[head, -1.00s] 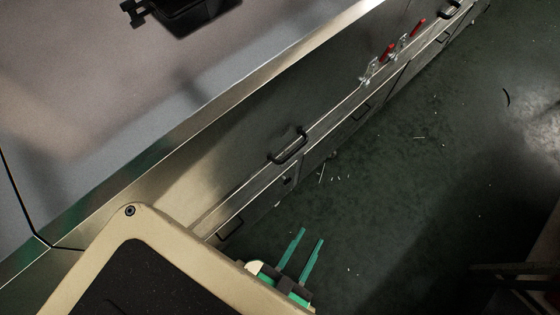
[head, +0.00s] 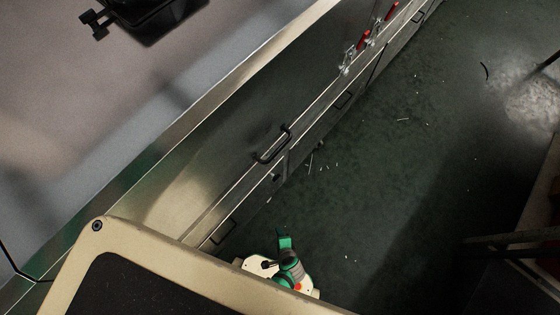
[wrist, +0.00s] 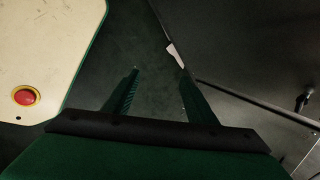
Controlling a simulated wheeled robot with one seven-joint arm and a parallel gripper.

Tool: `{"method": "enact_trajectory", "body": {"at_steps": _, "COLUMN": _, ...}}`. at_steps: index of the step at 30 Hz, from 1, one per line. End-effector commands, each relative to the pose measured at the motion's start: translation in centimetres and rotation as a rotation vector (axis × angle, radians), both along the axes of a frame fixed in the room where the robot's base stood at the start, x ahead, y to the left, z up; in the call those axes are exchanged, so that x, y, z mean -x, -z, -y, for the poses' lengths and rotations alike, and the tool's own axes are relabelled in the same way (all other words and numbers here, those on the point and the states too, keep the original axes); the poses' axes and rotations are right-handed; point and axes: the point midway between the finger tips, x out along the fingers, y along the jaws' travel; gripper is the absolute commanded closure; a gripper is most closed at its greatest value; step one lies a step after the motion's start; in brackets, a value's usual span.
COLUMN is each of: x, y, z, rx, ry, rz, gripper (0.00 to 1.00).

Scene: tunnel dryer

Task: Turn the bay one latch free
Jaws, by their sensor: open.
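A small dark turn latch (wrist: 303,101) sits on the grey metal panel at the right edge of the wrist view. What seems to be the same latch (head: 276,177) shows as a small dark knob below a black bar handle in the head view. No label is readable, so I cannot tell which bay it belongs to. My gripper (wrist: 160,73) is open and empty in the wrist view, its two green fingers over dark floor, apart from the latch and to its left. In the head view my green wrist parts show low in the middle; the fingertips are unclear.
A black bar handle (head: 272,145) sticks out from the long metal front. Red-handled toggle clamps (head: 391,11) stand farther along it. The dark green floor (head: 380,180) is open, with scattered scraps. A dark frame (head: 510,240) stands at the right edge.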

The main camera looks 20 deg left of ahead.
Motion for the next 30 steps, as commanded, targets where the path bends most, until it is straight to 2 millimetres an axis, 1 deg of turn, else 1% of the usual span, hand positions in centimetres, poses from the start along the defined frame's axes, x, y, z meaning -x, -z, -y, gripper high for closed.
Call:
{"method": "enact_trajectory", "body": {"at_steps": 1, "x": -1.1, "y": 1.2, "z": -0.5, "rx": -0.082, "ry": 0.041, "rz": -0.045, "gripper": 0.48}}
{"method": "enact_trajectory", "body": {"at_steps": 3, "x": -2.2, "y": 2.3, "z": -1.5, "rx": -0.21, "ry": 0.094, "rz": -0.112, "gripper": 0.48}}
{"method": "enact_trajectory", "body": {"at_steps": 5, "x": -3.4, "y": 2.7, "z": -2.3, "rx": -0.321, "ry": 0.135, "rz": -0.165, "gripper": 0.48}}
{"method": "enact_trajectory", "body": {"at_steps": 6, "x": -4.3, "y": 2.8, "z": -2.7, "rx": -0.395, "ry": 0.16, "rz": -0.198, "gripper": 0.48}}
{"method": "enact_trajectory", "body": {"at_steps": 8, "x": -5.7, "y": 2.4, "z": -3.1, "rx": -0.51, "ry": 0.195, "rz": -0.244, "gripper": 0.48}}
{"method": "enact_trajectory", "body": {"at_steps": 11, "x": -8.4, "y": 1.0, "z": -3.3, "rx": -0.702, "ry": 0.245, "rz": -0.311, "gripper": 0.48}}
{"method": "enact_trajectory", "body": {"at_steps": 13, "x": -10.4, "y": -0.7, "z": -3.0, "rx": -0.836, "ry": 0.27, "rz": -0.351, "gripper": 0.48}}
{"method": "enact_trajectory", "body": {"at_steps": 15, "x": -12.3, "y": -2.7, "z": -2.3, "rx": -0.964, "ry": 0.288, "rz": -0.382, "gripper": 0.48}}
{"method": "enact_trajectory", "body": {"at_steps": 19, "x": -15.2, "y": -6.5, "z": -0.5, "rx": -1.164, "ry": 0.297, "rz": -0.421, "gripper": 0.48}}
{"method": "enact_trajectory", "body": {"at_steps": 21, "x": -16.2, "y": -8.3, "z": 0.5, "rx": -1.245, "ry": 0.295, "rz": -0.433, "gripper": 0.48}}
{"method": "enact_trajectory", "body": {"at_steps": 24, "x": -17.2, "y": -10.2, "z": 1.6, "rx": -1.325, "ry": 0.291, "rz": -0.443, "gripper": 0.48}}
{"method": "enact_trajectory", "body": {"at_steps": 27, "x": -17.7, "y": -11.1, "z": 2.2, "rx": -1.364, "ry": 0.286, "rz": -0.447, "gripper": 0.48}}
{"method": "enact_trajectory", "body": {"at_steps": 30, "x": -17.9, "y": -11.4, "z": 1.8, "rx": -1.376, "ry": 0.284, "rz": -0.449, "gripper": 0.48}}
